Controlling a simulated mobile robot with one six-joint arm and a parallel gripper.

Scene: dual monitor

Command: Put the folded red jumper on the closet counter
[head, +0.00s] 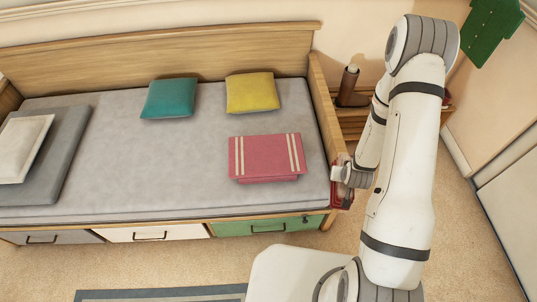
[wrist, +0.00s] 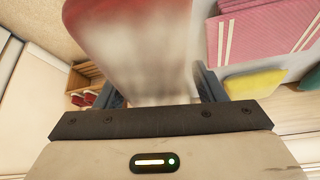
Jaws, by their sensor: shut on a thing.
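My gripper (head: 341,176) is at the right end of the bed, just above or beside its wooden end rail. In the wrist view my gripper (wrist: 162,88) is shut on a soft, red and whitish thing, which looks like the folded red jumper (wrist: 130,45). The jumper is blurred, close to the camera, and fills the space between the fingers. In the head view a small dark red part of the jumper (head: 342,198) shows below the gripper; the rest is hidden. I cannot make out the closet counter for sure.
A folded pink cloth with cream stripes (head: 267,157) lies on the grey bed (head: 130,185), with yellow (head: 252,92) and teal (head: 168,98) cushions. A wooden shelf (head: 352,118) with boots stands behind my arm. A pale cabinet front (head: 510,225) is at right. Carpet between is clear.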

